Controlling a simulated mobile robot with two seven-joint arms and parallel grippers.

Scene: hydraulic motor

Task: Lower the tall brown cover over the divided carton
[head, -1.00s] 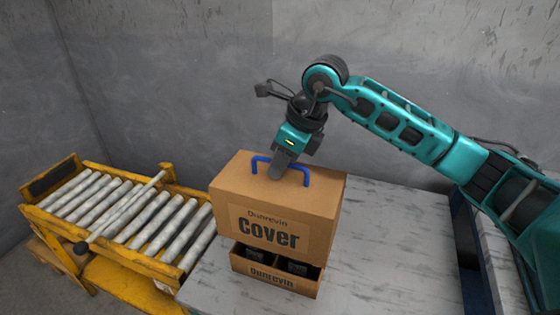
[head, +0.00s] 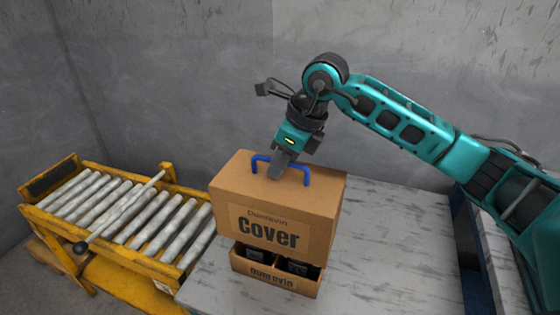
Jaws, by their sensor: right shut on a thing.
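The tall brown cover (head: 270,205), printed "Cover" and fitted with a blue handle (head: 305,171), hangs upright above the divided carton (head: 275,280). My right gripper (head: 277,172) is shut on the blue handle at the cover's top. The carton stands on the grey table under the cover. Its open front compartments, with dark contents, show below the cover's lower edge; its back part is hidden by the cover. I cannot tell whether the cover's rear edge is around the carton. My left gripper is not in view.
A yellow roller conveyor (head: 118,281) with a slanting bar stands to the left of the table. The marbled grey table (head: 385,250) is clear to the right of the carton. A dark blue edge (head: 468,250) lies at far right.

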